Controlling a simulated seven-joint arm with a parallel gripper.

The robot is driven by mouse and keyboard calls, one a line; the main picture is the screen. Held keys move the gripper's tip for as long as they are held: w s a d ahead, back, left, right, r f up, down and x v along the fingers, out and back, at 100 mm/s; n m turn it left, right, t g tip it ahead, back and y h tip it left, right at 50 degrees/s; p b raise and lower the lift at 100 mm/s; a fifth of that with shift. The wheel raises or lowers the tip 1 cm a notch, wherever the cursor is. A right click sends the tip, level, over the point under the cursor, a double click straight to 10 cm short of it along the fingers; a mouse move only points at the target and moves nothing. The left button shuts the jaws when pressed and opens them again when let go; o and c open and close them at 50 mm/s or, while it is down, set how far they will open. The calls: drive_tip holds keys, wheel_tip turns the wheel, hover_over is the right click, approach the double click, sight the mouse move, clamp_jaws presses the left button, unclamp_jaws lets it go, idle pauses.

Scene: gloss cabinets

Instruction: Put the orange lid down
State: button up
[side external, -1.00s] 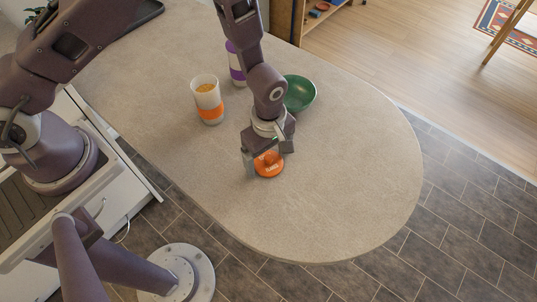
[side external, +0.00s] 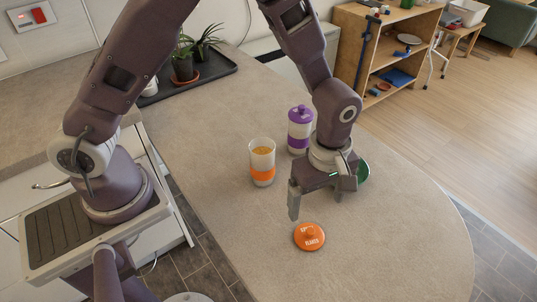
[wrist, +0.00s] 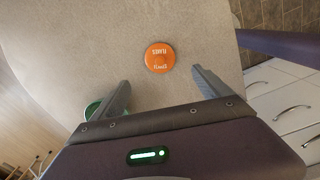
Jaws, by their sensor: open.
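The orange lid (side external: 309,237) lies flat on the countertop with white lettering on it. It also shows in the wrist view (wrist: 159,58), beyond and between my fingertips. My gripper (side external: 318,203) is open and empty, raised above the counter behind the lid and apart from it. In the wrist view my gripper (wrist: 160,80) has its two fingers spread wide. A clear cup with an orange band (side external: 262,163) stands open-topped to the left of my gripper, with tan contents inside.
A purple-lidded container (side external: 299,130) stands behind my gripper. A green bowl (side external: 363,171) is mostly hidden behind it. A dark tray with potted plants (side external: 205,73) is at the back. The counter (side external: 400,250) right of the lid is clear.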

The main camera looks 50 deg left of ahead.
drive_tip(key=s+a+r+m+t+h, duration=0.1)
drive_tip(key=a+r+m, duration=0.2)
drive_tip(key=r, duration=0.5)
drive_tip(key=s+a+r+m+t, duration=0.1)
drive_tip(key=s+a+r+m, duration=0.15)
drive_tip(key=r, duration=0.45)
drive_tip(key=s+a+r+m+t, duration=0.1)
drive_tip(key=s+a+r+m, duration=0.3)
drive_tip(key=s, duration=0.3)
drive_tip(key=s+a+r+m+t+y, duration=0.1)
drive_tip(key=s+a+r+m+t, duration=0.1)
drive_tip(key=s+a+r+m, duration=0.2)
drive_tip(key=s+a+m, duration=0.1)
drive_tip(key=s+a, duration=0.1)
drive_tip(key=shift+s+r+m+t, duration=0.15)
drive_tip(key=shift+s+m+t, duration=0.15)
drive_tip(key=shift+s+m, duration=0.1)
